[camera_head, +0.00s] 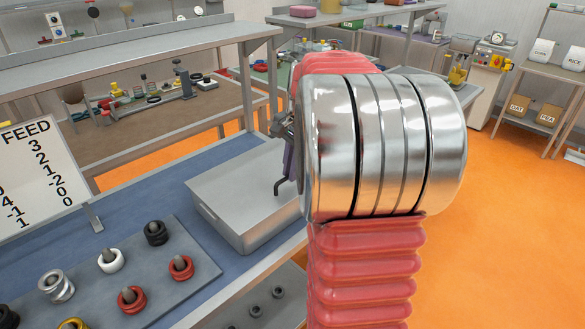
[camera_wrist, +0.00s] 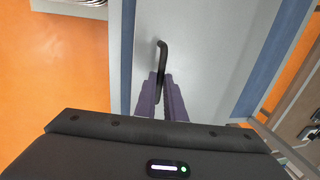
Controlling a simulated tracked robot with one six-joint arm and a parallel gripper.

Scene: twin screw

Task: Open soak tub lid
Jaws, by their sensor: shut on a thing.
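The soak tub (camera_head: 250,230) is a grey metal box on the blue bench top, left of my arm. Its flat pale lid (camera_head: 232,183) looks level on top, partly hidden behind my arm; in the wrist view the lid (camera_wrist: 205,60) fills the middle. A dark bent handle (camera_wrist: 162,52) stands out from the lid, and its end also shows in the head view (camera_head: 279,188). My gripper (camera_wrist: 161,82) has purple fingers shut on this handle. In the head view my gripper (camera_head: 289,165) is mostly hidden by my wrist.
A grey board (camera_head: 190,297) with red, white, black and metal collars lies front left of the tub. A FEED sign (camera_head: 40,180) stands at the far left. A metal shelf (camera_head: 140,45) rises behind the bench. Open orange floor (camera_head: 510,230) lies to the right.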

